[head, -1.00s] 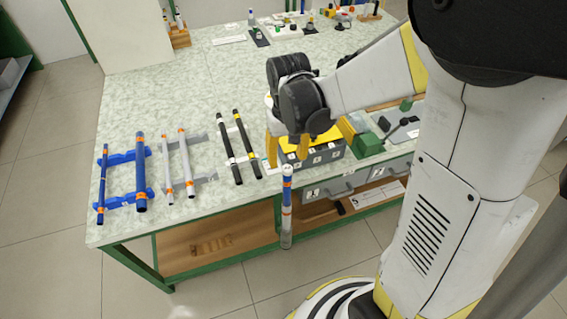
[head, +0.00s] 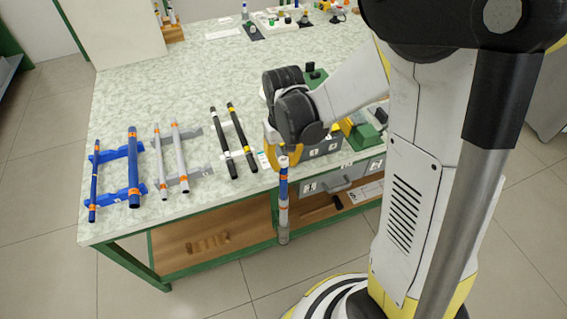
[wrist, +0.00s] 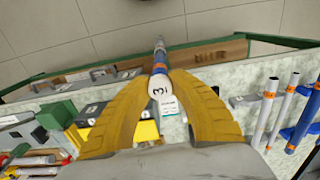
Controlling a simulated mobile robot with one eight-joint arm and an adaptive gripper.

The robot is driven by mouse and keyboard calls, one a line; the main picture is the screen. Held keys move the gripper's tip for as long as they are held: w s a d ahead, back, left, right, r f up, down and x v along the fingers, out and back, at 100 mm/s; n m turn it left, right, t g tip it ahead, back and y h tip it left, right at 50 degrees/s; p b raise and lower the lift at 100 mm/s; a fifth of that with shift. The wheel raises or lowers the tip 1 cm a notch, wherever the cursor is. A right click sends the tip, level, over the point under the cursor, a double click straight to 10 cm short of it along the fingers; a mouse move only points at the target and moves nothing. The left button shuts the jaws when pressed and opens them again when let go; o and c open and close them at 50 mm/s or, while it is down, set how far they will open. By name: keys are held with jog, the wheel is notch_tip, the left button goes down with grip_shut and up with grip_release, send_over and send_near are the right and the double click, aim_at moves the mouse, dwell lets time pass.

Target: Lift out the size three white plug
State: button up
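The white plug (wrist: 158,85), marked 3, sits at the top end of an upright rod (head: 283,205) with blue and orange bands and a grey lower part. In the wrist view the plug lies between my gripper's two yellow fingers (wrist: 161,76). The fingertips bend inward and appear to press on it from both sides. In the head view my gripper (head: 283,160) is over the rod's top, just off the table's front edge, and the plug is mostly hidden there. I see no gap between plug and rod.
Blue rods (head: 133,170), grey rods (head: 181,158) and black rods (head: 241,138) lie on supports on the table (head: 180,85) to the left. A grey numbered bin (head: 322,147) and a green fixture (head: 362,136) stand to the right.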

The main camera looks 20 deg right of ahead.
aim_at(284, 160)
jog(key=shift+r, duration=0.1)
notch_tip(284, 160, up, 5)
jog(key=shift+f+p, duration=0.2)
jog(key=shift+p, duration=0.95)
jog(key=s+d+r+p, duration=0.3)
jog(key=s+d+r, duration=0.3)
jog(key=d, duration=0.4)
jog(key=shift+d, duration=0.1)
